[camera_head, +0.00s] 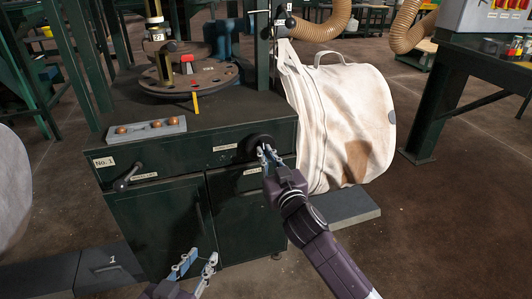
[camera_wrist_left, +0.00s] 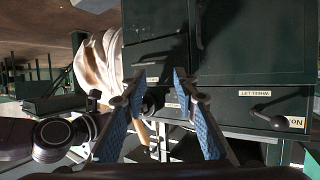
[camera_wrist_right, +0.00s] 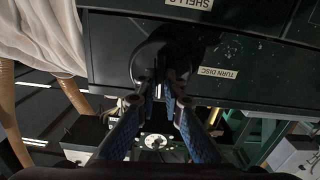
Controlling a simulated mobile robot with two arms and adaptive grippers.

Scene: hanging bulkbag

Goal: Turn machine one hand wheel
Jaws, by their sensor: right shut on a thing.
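Machine one (camera_head: 115,214) is a dark green cabinet marked "No. 1". Its black round hand wheel (camera_head: 257,141) sits on the right of the front panel, and in the right wrist view the wheel (camera_wrist_right: 150,52) is beside a "TURN DISC" label. My right gripper (camera_head: 269,154) is at the wheel; in the right wrist view its fingers (camera_wrist_right: 163,90) are closed on the wheel's handle, mostly hidden between them. My left gripper (camera_head: 195,264) is open and empty, low in front of the cabinet doors; its spread fingers also show in the left wrist view (camera_wrist_left: 160,76).
A black crank handle (camera_head: 126,178) sticks out at the panel's left. A stained white bulk bag (camera_head: 345,115) hangs close on the right. The floor at right front is clear.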

